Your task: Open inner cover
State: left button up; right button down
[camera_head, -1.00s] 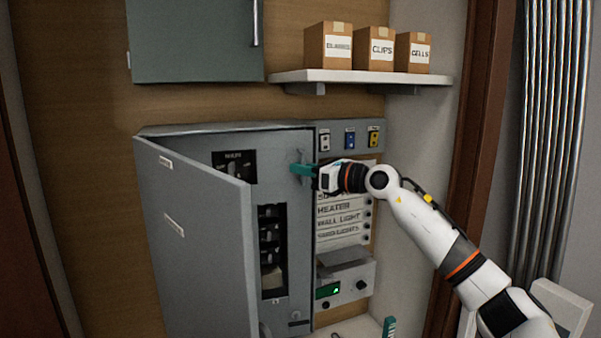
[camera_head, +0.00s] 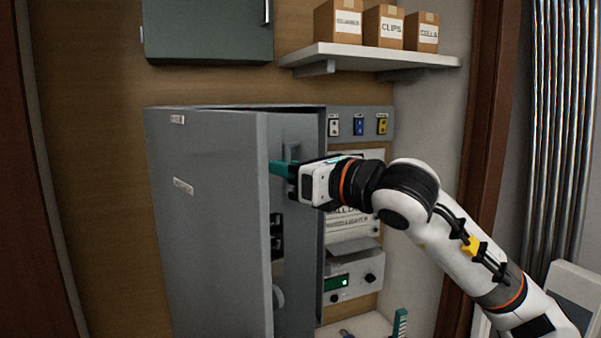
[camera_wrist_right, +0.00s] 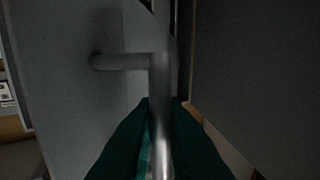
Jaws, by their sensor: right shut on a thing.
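The grey inner cover (camera_head: 297,135) of the wall cabinet stands partly swung out, with a dark gap along its top edge. My right gripper (camera_head: 279,170) reaches in from the right, its teal fingers in front of the cover. In the right wrist view, the fingers (camera_wrist_right: 158,135) are shut around the grey bar handle (camera_wrist_right: 158,85), whose stem joins the pale cover face (camera_wrist_right: 65,90). The outer door (camera_head: 205,210) stands open at the left and hides much of the cover. My left gripper is not in view.
A side panel with colored switches (camera_head: 360,126) and a box with a green display (camera_head: 338,283) sit right of the cabinet. A shelf (camera_head: 370,57) with labelled boxes (camera_head: 384,25) is above. The outer door's edge is close to my right gripper's fingertips.

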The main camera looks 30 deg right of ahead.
jog(key=shift+s+a+b, duration=0.2)
jog(key=shift+s+a, duration=0.15)
jog(key=shift+a, duration=0.5)
jog(key=shift+s+a+b, duration=0.15)
jog(key=shift+s+a, duration=0.2)
jog(key=shift+a, duration=0.5)
jog(key=c, duration=1.8)
grip_release()
jog(key=shift+b+v, duration=2.25)
jog(key=shift+v, duration=3.75)
